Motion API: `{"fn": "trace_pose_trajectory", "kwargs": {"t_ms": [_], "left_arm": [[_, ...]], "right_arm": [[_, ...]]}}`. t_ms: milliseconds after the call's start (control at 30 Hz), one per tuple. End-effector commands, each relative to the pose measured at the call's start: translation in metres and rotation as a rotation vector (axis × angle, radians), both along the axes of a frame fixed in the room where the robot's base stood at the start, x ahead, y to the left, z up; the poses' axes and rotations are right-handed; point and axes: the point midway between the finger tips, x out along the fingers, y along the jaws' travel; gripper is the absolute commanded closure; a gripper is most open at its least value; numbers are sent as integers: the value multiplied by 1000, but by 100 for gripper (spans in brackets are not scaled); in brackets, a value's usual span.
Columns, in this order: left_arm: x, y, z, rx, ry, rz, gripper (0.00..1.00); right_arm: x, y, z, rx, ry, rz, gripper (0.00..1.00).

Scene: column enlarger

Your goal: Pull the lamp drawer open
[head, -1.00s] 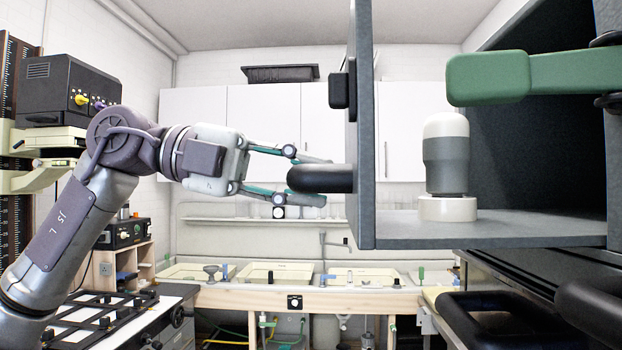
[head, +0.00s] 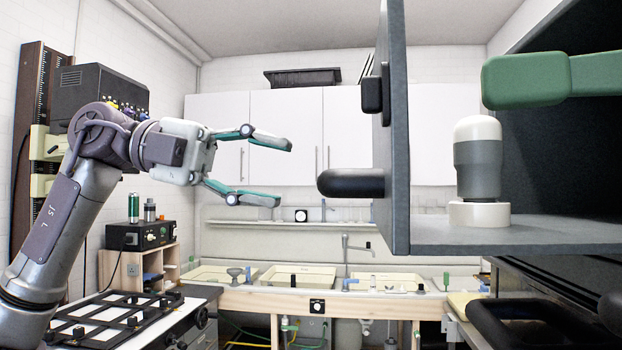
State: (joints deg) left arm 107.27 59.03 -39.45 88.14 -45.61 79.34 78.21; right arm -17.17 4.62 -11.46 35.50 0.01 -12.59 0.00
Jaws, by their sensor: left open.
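The lamp drawer stands pulled out at the right, with its tall grey front panel (head: 398,130) seen nearly edge-on and its floor (head: 440,243) behind that. A white and grey lamp (head: 478,165) stands upright on a white base on the drawer floor. The drawer's black rounded handle (head: 350,183) sticks out to the left from the front panel. My left gripper (head: 286,172) is open and empty, its two fingers spread, to the left of the handle with a clear gap between them. My right gripper is not in view.
A green bar (head: 540,78) reaches in from the right above the lamp. A black block (head: 372,93) sits on the front panel above the handle. A sink bench (head: 250,300) and white cabinets (head: 270,110) stand behind. Left of the handle is free air.

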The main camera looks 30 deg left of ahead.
Motion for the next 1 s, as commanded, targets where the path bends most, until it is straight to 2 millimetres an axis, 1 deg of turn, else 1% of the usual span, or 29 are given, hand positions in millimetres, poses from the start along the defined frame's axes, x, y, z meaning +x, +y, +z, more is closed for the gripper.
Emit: {"fn": "trace_pose_trajectory", "kwargs": {"t_ms": [33,100,200,300,867,933,967,1000], "left_arm": [[-3,10,2,-2,1,3,48],[-6,20,4,-1,-1,2,48],[-10,31,7,-1,-1,1,48],[-12,37,8,0,-1,0,48],[-13,39,8,1,0,0,48],[-10,38,8,-4,4,-4,48],[-6,37,7,-13,7,-9,48],[1,35,5,-32,15,-21,48]], "right_arm": [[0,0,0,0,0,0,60],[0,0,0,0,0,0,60],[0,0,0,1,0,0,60],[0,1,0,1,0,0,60],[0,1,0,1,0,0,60],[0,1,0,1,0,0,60],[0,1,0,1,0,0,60],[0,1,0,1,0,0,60]]}}
